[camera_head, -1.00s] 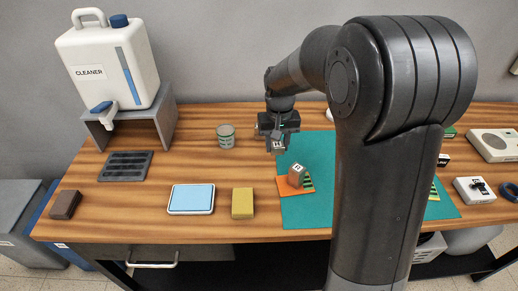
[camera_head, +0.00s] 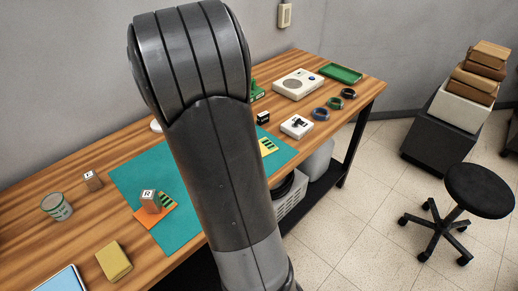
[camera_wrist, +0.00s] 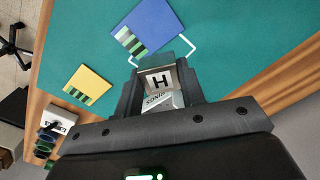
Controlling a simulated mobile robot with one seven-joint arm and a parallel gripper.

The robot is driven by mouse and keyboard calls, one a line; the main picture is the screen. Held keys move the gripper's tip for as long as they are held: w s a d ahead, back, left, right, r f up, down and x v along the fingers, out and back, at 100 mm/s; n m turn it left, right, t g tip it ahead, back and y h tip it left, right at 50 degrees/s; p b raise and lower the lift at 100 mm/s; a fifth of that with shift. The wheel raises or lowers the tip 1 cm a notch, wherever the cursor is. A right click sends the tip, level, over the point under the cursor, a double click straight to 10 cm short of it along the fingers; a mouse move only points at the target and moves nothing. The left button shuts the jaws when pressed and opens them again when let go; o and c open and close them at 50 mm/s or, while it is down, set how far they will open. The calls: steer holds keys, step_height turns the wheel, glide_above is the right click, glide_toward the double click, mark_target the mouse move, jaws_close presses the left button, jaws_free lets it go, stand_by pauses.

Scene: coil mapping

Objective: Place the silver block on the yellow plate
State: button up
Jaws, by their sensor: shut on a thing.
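My gripper (camera_wrist: 160,85) is shut on the silver block (camera_wrist: 158,82), which shows a letter H on its top face and lettering on its side. In the wrist view they are over the teal mat, just below the blue plate (camera_wrist: 158,18). The yellow plate (camera_wrist: 88,86), with green stripes along one edge, lies on the mat to the left of my gripper, and its top looks bare. In the head view my arm hides my gripper and the held block, and only part of the yellow plate (camera_head: 268,147) shows at the arm's right edge.
An orange plate (camera_head: 146,216) bears a lettered brownish block (camera_head: 151,201). Another lettered block (camera_head: 92,181) stands near a can (camera_head: 57,207). A yellow sponge-like block (camera_head: 114,261) lies in front. A white device (camera_head: 297,127) and dark rings (camera_head: 335,103) lie right of the mat.

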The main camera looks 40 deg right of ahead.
steer(key=s+d+m, duration=0.5)
steer(key=s+d, duration=0.4)
steer(key=d, duration=0.3)
steer(key=s+d+m, duration=0.6)
steer(key=s+d, duration=0.2)
steer(key=d, duration=0.4)
steer(key=w+a+f, duration=0.1)
steer(key=w+f, duration=0.1)
steer(key=w, duration=0.1)
steer(key=w+a+f, duration=0.1)
steer(key=w+f, duration=0.1)
steer(key=w, duration=0.1)
steer(key=w+a+f, duration=0.1)
steer(key=w, duration=0.3)
steer(key=shift+w+a+f, duration=0.1)
steer(key=shift+a+f, duration=0.15)
steer(key=shift+f, duration=2.2)
steer(key=o, duration=1)
steer(key=shift+f, duration=0.15)
steer(key=shift+o, duration=0.2)
